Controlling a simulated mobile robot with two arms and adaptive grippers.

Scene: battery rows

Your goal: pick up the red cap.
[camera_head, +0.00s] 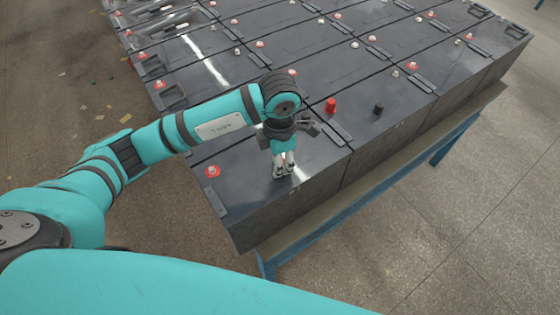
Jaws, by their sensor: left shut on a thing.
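The red cap (331,105) stands upright on a dark battery, beside a black cap (378,109) on the same battery. My left gripper (284,172) points down over the nearest battery at the front corner, to the left of and nearer than the red cap, and apart from it. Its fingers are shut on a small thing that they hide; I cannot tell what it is. My right gripper is not in view.
Rows of dark batteries (260,212) with small terminals and handles fill a bench with blue legs (266,265). A terminal with a red ring (212,171) sits left of my gripper. Concrete floor (470,215) is clear at the right.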

